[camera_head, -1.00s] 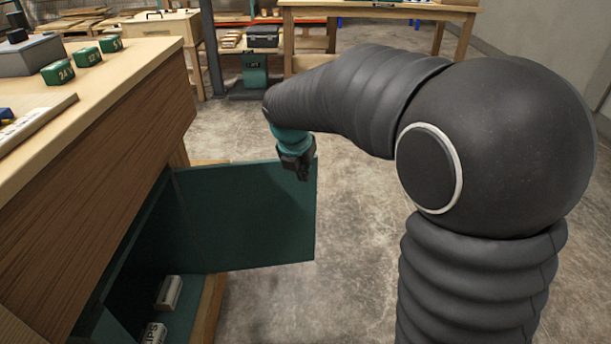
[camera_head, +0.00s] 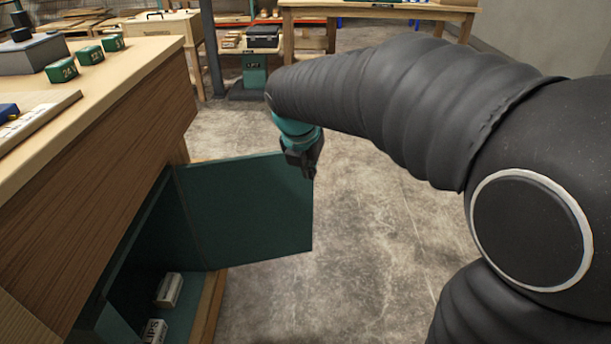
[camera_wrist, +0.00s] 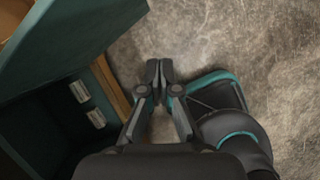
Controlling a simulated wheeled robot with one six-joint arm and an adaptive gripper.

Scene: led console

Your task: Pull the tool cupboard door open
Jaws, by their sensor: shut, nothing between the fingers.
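The dark green tool cupboard door (camera_head: 250,210) stands swung wide open, out from the cupboard under the wooden bench. In the wrist view the door (camera_wrist: 70,35) lies at the upper left. My gripper (camera_head: 307,172) is at the door's free upper corner in the head view. In the wrist view my gripper (camera_wrist: 159,66) has its fingertips together over bare floor, to the right of the door, with nothing between them. The cupboard interior (camera_head: 155,245) is open to view and holds small pale boxes (camera_head: 168,290). Whether the gripper touches the door is unclear. The handle is not visible.
The bench top (camera_head: 120,65) at left carries green numbered blocks (camera_head: 90,54) and a grey box (camera_head: 32,52). Clear concrete floor (camera_head: 370,240) lies right of the door. A wooden table (camera_head: 380,8) stands at the back.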

